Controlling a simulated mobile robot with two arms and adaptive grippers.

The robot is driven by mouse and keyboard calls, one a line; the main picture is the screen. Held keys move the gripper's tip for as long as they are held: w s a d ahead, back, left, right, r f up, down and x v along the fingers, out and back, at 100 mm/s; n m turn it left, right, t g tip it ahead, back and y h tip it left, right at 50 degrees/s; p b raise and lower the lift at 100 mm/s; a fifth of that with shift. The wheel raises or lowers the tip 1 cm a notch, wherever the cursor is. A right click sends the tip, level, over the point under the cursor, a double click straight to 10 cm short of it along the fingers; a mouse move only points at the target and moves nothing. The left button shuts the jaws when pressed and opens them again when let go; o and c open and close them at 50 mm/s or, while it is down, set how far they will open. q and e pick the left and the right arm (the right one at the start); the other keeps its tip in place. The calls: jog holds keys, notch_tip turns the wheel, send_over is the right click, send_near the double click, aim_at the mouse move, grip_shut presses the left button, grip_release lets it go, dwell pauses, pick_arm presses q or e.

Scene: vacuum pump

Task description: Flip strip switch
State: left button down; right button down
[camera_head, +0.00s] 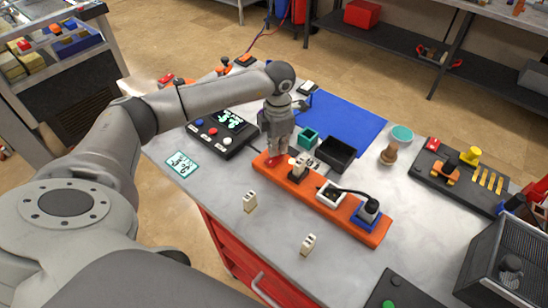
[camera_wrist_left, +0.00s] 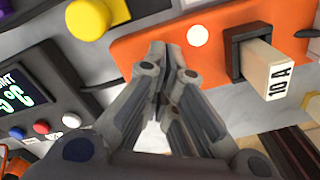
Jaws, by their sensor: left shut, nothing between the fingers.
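The orange power strip (camera_head: 330,202) lies diagonally on the grey table; it also shows in the left wrist view (camera_wrist_left: 130,50). My left gripper (camera_head: 271,155) points down at its far left end. In the left wrist view the left gripper (camera_wrist_left: 172,48) has its fingers together, empty, with the tips over the strip. I cannot tell whether they touch it. A small red part (camera_head: 270,163) shows by the fingertips in the head view; I cannot make out the switch's position. A white round spot (camera_wrist_left: 198,36) and a white block marked 10 A (camera_wrist_left: 268,68) sit beside the tips on the strip.
A black control box (camera_head: 222,133) stands left of the gripper. A black bin (camera_head: 335,153) and teal box (camera_head: 307,137) stand behind the strip. Two loose white blocks (camera_head: 250,201) (camera_head: 308,244) lie in front.

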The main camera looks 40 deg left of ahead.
pick_arm(q)
jog(key=shift+s+f+b, duration=0.1)
jog(key=shift+f+b, duration=0.35)
jog(key=shift+f, duration=0.2)
jog(key=shift+r, duration=0.15)
jog(key=shift+r+p, duration=0.7)
jog(key=shift+r, duration=0.25)
jog(key=shift+r+p, duration=1.4)
jog(key=shift+r, duration=1.1)
